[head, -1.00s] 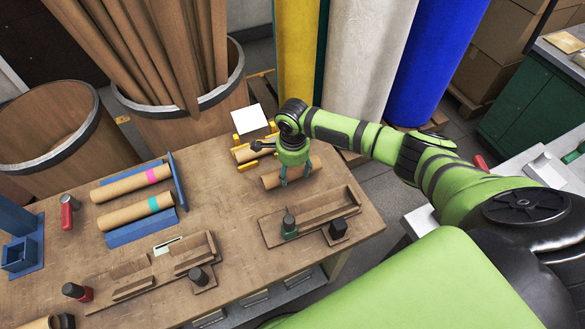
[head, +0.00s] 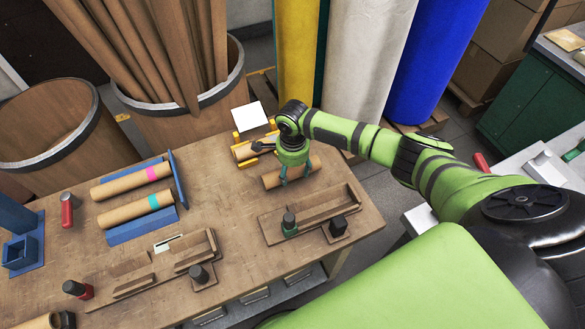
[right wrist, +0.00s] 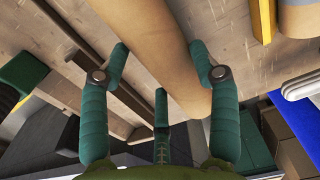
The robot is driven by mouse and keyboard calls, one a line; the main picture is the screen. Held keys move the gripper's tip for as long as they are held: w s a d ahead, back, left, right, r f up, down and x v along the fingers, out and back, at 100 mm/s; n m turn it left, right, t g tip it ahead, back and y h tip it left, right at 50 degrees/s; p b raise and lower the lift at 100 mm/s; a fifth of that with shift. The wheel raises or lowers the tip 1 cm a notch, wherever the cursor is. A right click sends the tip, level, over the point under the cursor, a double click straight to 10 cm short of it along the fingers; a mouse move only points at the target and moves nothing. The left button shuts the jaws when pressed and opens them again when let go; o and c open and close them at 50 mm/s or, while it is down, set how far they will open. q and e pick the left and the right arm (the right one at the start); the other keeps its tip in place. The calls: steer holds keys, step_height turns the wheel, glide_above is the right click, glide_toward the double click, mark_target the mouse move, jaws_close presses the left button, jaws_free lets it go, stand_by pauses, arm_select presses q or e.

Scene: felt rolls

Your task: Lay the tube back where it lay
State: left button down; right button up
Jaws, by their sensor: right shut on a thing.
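My right gripper (head: 296,177) points down over the back right of the wooden table, shut on a plain brown cardboard tube (head: 272,180). The tube lies level, at or just above the tabletop; I cannot tell if it touches. In the right wrist view the same tube (right wrist: 160,45) runs between the teal fingers. Behind it, another plain tube (head: 242,153) rests in a yellow holder (head: 236,137), partly hidden by my wrist. A tube with a pink band (head: 125,184) and one with a teal band (head: 130,212) lie at a blue rack (head: 142,229). My left gripper is out of view.
A wooden tray (head: 313,215) with a green-based knob and a black block is in front of the held tube. Another wooden fixture (head: 150,275) stands front left. A white card (head: 249,117) stands behind the yellow holder. Bare tabletop (head: 220,215) lies between rack and tray.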

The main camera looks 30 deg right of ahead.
steer(key=shift+f, duration=0.7)
stand_by(1.1)
steer(key=o, duration=1.7)
steer(key=shift+r, duration=0.15)
step_height(320, 180, up, 12)
steer(key=shift+s, duration=0.15)
steer(key=shift+f, duration=0.2)
